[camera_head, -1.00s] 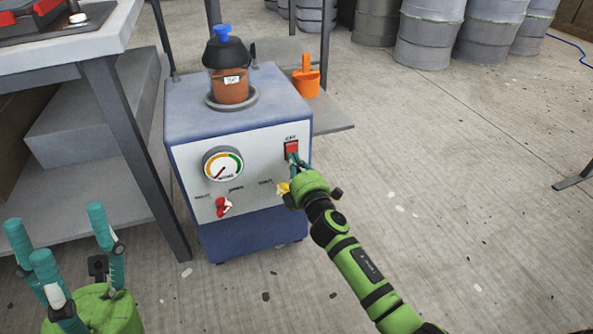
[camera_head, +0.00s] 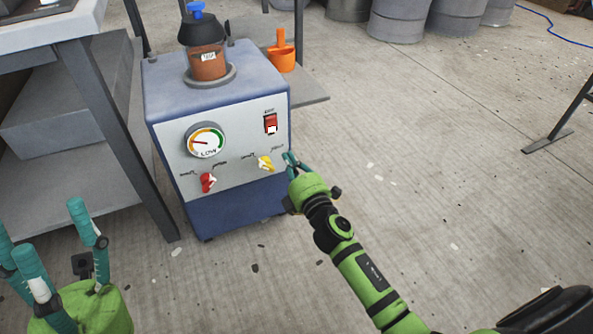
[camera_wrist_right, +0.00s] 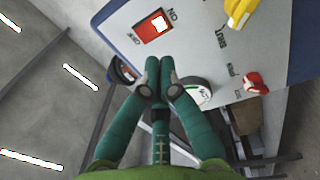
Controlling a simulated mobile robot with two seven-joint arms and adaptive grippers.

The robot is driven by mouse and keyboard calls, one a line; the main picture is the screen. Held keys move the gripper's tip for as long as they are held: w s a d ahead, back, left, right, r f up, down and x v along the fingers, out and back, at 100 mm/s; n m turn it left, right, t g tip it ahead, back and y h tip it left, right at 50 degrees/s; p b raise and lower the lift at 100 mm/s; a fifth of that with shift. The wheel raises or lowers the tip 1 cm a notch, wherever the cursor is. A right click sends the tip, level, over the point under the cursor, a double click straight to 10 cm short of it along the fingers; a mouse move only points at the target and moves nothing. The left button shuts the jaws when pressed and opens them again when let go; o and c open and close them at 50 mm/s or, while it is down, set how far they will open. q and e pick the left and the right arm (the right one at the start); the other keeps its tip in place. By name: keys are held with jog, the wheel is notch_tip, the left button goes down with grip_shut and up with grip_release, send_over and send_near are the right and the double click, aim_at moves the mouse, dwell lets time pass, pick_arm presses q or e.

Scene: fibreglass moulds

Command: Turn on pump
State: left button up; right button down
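The pump is a blue box with a white front panel (camera_head: 235,160), standing on the floor in the head view. Its red rocker switch (camera_head: 270,124) is at the panel's upper right, with a white patch on its lower part. In the right wrist view the switch (camera_wrist_right: 152,26) lies just beyond my fingertips, between ON and OFF labels. The dial gauge (camera_head: 206,141) reads LOW. My right gripper (camera_head: 291,160) is by the panel's right edge, below the switch and apart from it. Its fingers (camera_wrist_right: 160,68) are together and empty. My left gripper (camera_head: 45,238) is open and empty at lower left.
A red valve knob (camera_head: 208,182) and a yellow one (camera_head: 265,163) sit low on the panel. A jar of orange-brown liquid (camera_head: 208,62) stands on top. An orange container (camera_head: 281,52) is behind. A workbench (camera_head: 75,22) stands left.

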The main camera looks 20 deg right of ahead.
jog(key=shift+s, duration=1.95)
